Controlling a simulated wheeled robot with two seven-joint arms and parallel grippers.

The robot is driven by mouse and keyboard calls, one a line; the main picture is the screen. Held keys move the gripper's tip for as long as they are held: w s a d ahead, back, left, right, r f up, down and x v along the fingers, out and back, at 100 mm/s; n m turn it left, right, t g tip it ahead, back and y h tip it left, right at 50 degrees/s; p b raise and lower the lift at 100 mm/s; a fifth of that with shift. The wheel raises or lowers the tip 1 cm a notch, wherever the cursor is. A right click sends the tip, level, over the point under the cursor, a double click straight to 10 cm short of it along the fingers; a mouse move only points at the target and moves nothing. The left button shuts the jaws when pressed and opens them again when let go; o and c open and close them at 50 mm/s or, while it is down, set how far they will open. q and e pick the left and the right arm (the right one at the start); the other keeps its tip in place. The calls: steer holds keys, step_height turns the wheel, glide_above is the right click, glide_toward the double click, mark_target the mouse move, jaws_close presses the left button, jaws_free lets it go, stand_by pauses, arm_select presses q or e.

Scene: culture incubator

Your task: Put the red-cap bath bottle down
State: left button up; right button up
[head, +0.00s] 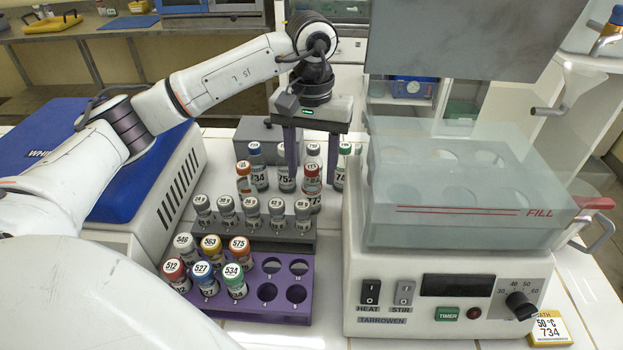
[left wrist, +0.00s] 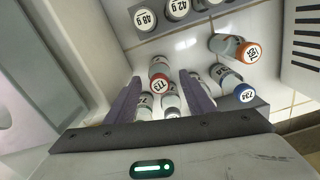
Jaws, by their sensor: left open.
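The red-cap bottle (head: 313,186) stands upright on the bench, in a cluster of bottles behind the grey rack. In the left wrist view, its red cap (left wrist: 160,86) shows between the two fingers. My left gripper (head: 311,172) points down over this cluster, open, with a finger on each side of the red-cap bottle. I cannot tell whether the fingers touch it. The water bath (head: 400,265), with a clear tank, stands to the right. My right gripper is not in view.
A blue-cap bottle (head: 257,168), an orange-cap bottle (head: 244,183) and a green-cap bottle (head: 344,165) stand close by. The grey rack (head: 270,240) and purple rack (head: 298,313) hold vials in front. A blue-lidded machine (head: 180,185) stands left.

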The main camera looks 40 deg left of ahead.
arm_select(q)
step_height(320, 180, up, 8)
steer(key=shift+r, duration=0.2)
stand_by(0.3)
